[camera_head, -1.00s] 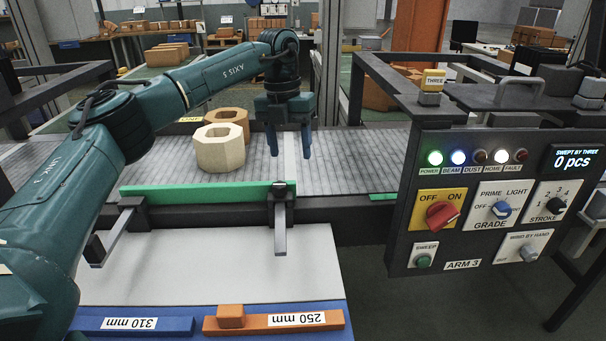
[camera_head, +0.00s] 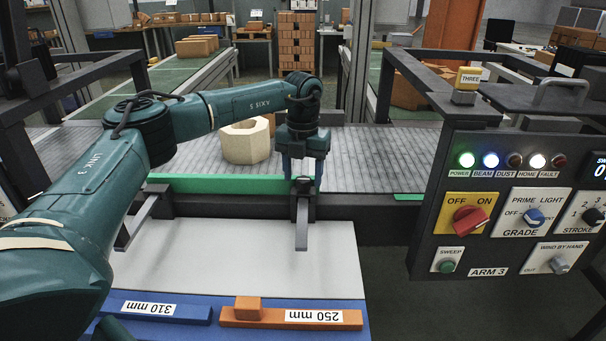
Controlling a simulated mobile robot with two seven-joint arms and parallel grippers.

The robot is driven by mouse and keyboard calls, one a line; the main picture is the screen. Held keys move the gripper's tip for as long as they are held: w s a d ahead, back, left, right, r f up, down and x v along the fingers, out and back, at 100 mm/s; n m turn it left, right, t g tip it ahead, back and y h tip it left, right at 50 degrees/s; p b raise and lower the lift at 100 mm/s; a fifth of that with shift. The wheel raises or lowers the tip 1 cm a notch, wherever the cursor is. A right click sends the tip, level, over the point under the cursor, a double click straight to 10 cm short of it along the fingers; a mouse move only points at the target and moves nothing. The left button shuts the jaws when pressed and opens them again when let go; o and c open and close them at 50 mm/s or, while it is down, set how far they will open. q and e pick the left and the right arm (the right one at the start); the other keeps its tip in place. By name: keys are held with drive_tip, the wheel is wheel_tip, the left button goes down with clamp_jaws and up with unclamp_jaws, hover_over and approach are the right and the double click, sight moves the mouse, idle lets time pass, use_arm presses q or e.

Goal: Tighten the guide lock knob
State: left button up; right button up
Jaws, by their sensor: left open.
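The green guide rail (camera_head: 215,184) lies along the near edge of the grey slatted belt. Dark brackets with arms reaching toward me carry it, one at the left (camera_head: 141,217) and one at the right (camera_head: 302,212). My left gripper (camera_head: 303,178) points down right over the right bracket, its two fingers apart, open. The fingers look to stand around the bracket's top; contact cannot be told. The guide lock knob itself is not clearly made out; the gripper may hide it. My right gripper is not in view.
A cream hollow block (camera_head: 247,142) stands on the belt (camera_head: 370,160) behind my forearm. A control panel (camera_head: 515,220) with knobs and lamps stands at the right. Below are a white board (camera_head: 245,260), a blue 310 mm bar (camera_head: 158,308) and an orange 250 mm bar (camera_head: 290,317).

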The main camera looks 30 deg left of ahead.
use_arm(q)
drive_tip(key=shift+f, duration=0.3)
drive_tip(key=shift+c, duration=0.5)
drive_tip(key=c, duration=0.9)
drive_tip(key=shift+o, duration=0.2)
